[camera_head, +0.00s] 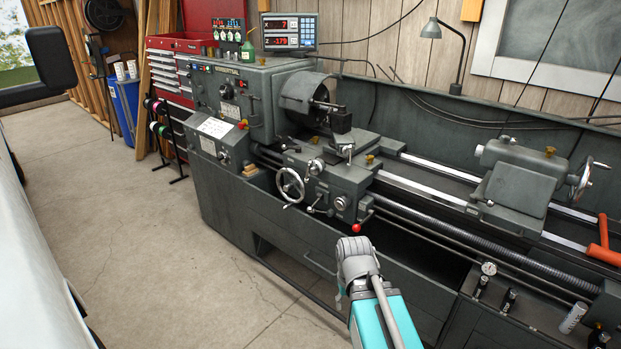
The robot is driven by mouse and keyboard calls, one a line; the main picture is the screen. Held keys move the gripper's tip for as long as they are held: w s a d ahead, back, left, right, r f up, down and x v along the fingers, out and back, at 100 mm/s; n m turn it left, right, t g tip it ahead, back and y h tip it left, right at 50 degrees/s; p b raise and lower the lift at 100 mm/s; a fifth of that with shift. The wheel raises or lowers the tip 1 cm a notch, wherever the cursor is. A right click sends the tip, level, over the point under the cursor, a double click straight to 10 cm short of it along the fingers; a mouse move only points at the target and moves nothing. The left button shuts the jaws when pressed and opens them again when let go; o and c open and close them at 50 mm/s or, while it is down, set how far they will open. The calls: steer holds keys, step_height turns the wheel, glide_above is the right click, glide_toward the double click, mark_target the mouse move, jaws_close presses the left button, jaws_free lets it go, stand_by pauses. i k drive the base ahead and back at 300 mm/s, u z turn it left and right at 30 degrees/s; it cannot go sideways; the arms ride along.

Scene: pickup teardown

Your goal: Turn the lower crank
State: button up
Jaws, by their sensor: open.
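A grey metal lathe fills the middle and right. Its carriage carries a large spoked handwheel (290,187) with a bright rim, low on the front face; this looks like the lower crank. A smaller crank (316,167) sits above and to its right. My gripper (355,245) is at the bottom centre, in front of the lathe, to the right of and below the handwheel in the picture. It is apart from the handwheel and appears empty. It is open, though its fingertips are seen from behind and are hard to make out.
A lever with a red knob (356,228) sticks out just above my gripper. A tailstock (520,174) with its own handwheel (582,179) is at the right. A red tool chest (170,75) and a blue bin (126,102) stand behind. The concrete floor (150,225) at left is clear.

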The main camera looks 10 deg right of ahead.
mark_target(314, 168)
steer(key=z, duration=0.4)
steer(key=i, duration=1.3)
steer(key=u, duration=0.6)
